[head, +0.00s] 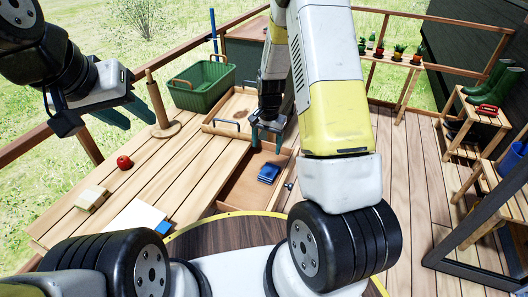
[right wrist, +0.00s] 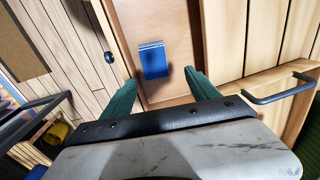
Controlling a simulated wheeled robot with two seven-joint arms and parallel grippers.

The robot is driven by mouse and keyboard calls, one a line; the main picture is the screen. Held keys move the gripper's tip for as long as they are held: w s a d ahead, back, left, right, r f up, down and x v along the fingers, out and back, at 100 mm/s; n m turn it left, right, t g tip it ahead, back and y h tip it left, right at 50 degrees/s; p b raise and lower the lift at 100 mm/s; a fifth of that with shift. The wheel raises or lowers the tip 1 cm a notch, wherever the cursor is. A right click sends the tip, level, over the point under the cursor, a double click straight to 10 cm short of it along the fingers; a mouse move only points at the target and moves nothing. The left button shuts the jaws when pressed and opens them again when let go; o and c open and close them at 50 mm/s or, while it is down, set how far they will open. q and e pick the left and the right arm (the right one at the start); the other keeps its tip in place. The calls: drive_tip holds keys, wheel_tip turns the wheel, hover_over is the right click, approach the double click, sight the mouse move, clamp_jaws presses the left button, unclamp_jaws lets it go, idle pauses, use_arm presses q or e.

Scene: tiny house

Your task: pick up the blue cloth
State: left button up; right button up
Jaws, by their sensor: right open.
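The blue cloth (head: 269,173) looks folded and lies in the open wooden drawer (head: 240,194). In the right wrist view the cloth (right wrist: 153,60) shows just beyond the fingertips, between their lines. My right gripper (head: 266,138) is over the drawer, behind the cloth in the head view; its jaws (right wrist: 160,84) are open and empty, apart from the cloth. My left gripper (head: 128,113) is open and empty, above the far left side of the wooden table, well away from the cloth.
The table (head: 188,160) holds a red round thing (head: 124,162), a wooden stand (head: 165,128), a light block (head: 91,198), a white board (head: 136,217) and a small blue thing (head: 163,228). A green basket (head: 202,88) stands behind. A dark drawer handle (right wrist: 282,92) is right of the jaws.

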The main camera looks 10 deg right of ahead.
hover_over(269, 171)
drive_tip(key=shift+m+g, duration=0.3)
drive_tip(key=f, duration=0.5)
drive_tip(key=shift+w+f, duration=0.2)
drive_tip(key=shift+f, duration=0.2)
wheel_tip(269, 171, down, 8)
drive_tip(key=shift+s+r, duration=0.15)
drive_tip(key=shift+c, duration=0.2)
drive_tip(key=c, duration=1.1)
